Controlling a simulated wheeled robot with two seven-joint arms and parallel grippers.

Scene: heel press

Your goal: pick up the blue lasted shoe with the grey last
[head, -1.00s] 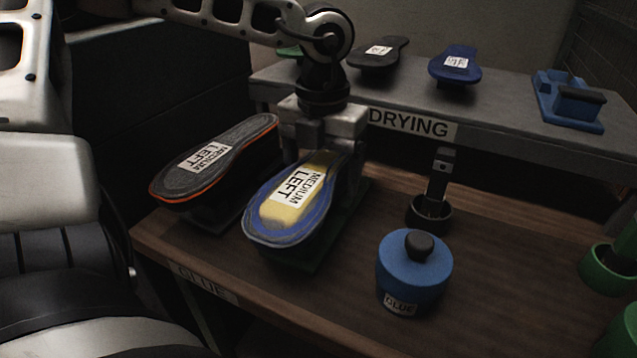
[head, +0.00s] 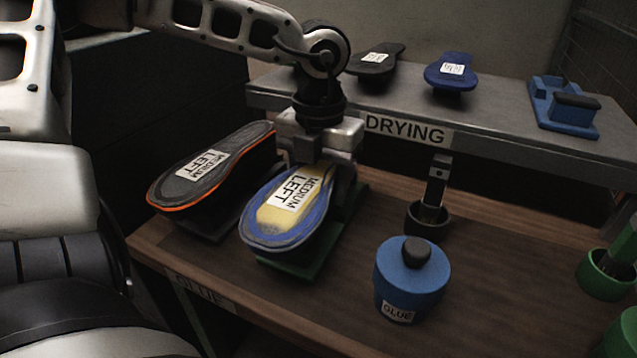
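A blue-edged shoe (head: 254,227) with a yellow last, labelled MEDIUM LEFT, sits over a green stand on the wooden table. Its last looks yellow, not grey. Beside it on the left is a dark grey shoe (head: 171,191) with an orange edge, also labelled MEDIUM LEFT. My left gripper (head: 320,170) points down at the far end of the blue-edged shoe, with a finger to each side of it. That end is partly hidden by the gripper, and I cannot tell whether the fingers touch it. My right gripper is not in view.
A blue glue pot (head: 411,280) with a black knob stands to the right. Behind it is a dark round holder (head: 428,219) with an upright tool. The DRYING shelf (head: 490,125) carries a dark sole (head: 374,66), a blue sole (head: 450,83) and a blue fixture (head: 565,110). A green cup (head: 606,278) is at far right.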

